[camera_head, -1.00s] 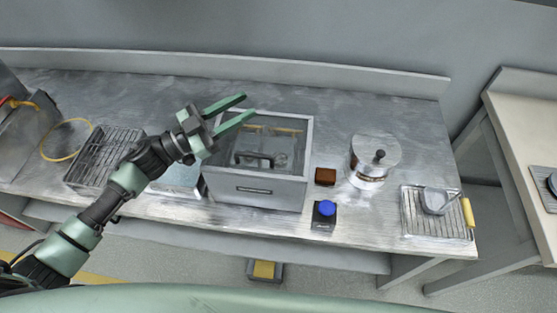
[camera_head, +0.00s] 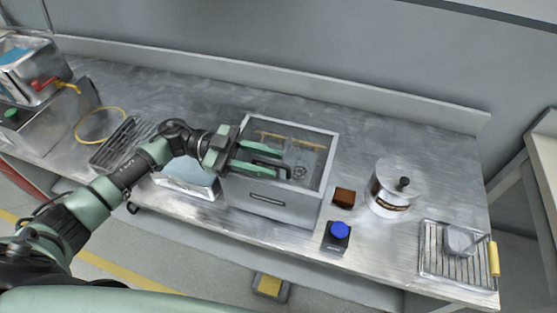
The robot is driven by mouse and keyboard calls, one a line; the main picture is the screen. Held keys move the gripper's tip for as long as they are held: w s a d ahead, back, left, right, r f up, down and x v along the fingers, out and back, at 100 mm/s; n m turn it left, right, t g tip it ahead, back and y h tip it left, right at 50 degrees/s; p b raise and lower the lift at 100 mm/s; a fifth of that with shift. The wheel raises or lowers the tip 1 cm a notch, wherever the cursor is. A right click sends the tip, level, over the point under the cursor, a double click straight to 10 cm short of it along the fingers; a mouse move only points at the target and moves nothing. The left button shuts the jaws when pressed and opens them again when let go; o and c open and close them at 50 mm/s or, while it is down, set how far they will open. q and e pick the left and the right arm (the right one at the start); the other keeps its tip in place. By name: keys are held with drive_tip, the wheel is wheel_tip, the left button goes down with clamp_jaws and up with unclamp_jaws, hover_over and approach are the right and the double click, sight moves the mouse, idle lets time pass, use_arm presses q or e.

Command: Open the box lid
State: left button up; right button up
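The box (camera_head: 276,204) is grey with a transparent lid (camera_head: 308,160) on top, and the lid lies closed. A dark handle (camera_head: 272,172) stands on the lid and is partly hidden by my gripper. My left gripper (camera_head: 284,164) reaches over the lid from the left. Its two green fingers are apart, one on each side of the handle or just above it; I cannot tell whether they touch it. My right gripper is not in view.
A metal pot (camera_head: 393,188) with a lid, a brown block (camera_head: 344,197) and a blue button (camera_head: 339,230) stand right of the box. A rack tray (camera_head: 440,262) with a yellow handle is at the right end. A wire rack (camera_head: 122,142) lies at the left.

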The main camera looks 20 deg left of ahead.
use_arm(q)
drive_tip(key=shift+d, duration=1.3)
clamp_jaws()
drive_tip(key=shift+r, duration=0.1)
idle(0.4)
